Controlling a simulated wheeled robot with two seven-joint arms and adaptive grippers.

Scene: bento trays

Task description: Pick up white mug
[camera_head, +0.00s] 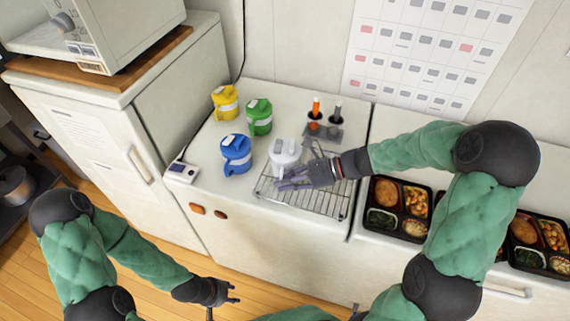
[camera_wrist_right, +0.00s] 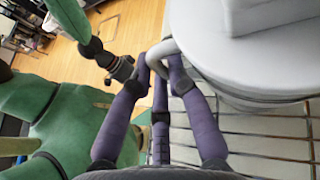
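The white mug (camera_head: 284,150) stands upright at the back left part of the wire rack (camera_head: 335,205). In the right wrist view, the mug (camera_wrist_right: 265,60) fills the upper right, with its handle (camera_wrist_right: 160,48) pointing left. My right gripper (camera_head: 290,180) is beside the mug on its near side. Its fingertips (camera_wrist_right: 160,64) are closed in on both sides of the handle and appear to touch it. Whether the mug is clear of the rack cannot be told. My left gripper (camera_head: 229,297) is open and empty, low in front of the counter.
Blue (camera_head: 236,154), green (camera_head: 259,117) and yellow (camera_head: 225,102) mugs stand left of the white mug. A holder (camera_head: 333,133) with orange and dark-handled items stands behind the rack. Bento trays (camera_head: 398,238) are to the right. A small white device (camera_head: 182,172) sits at the left edge.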

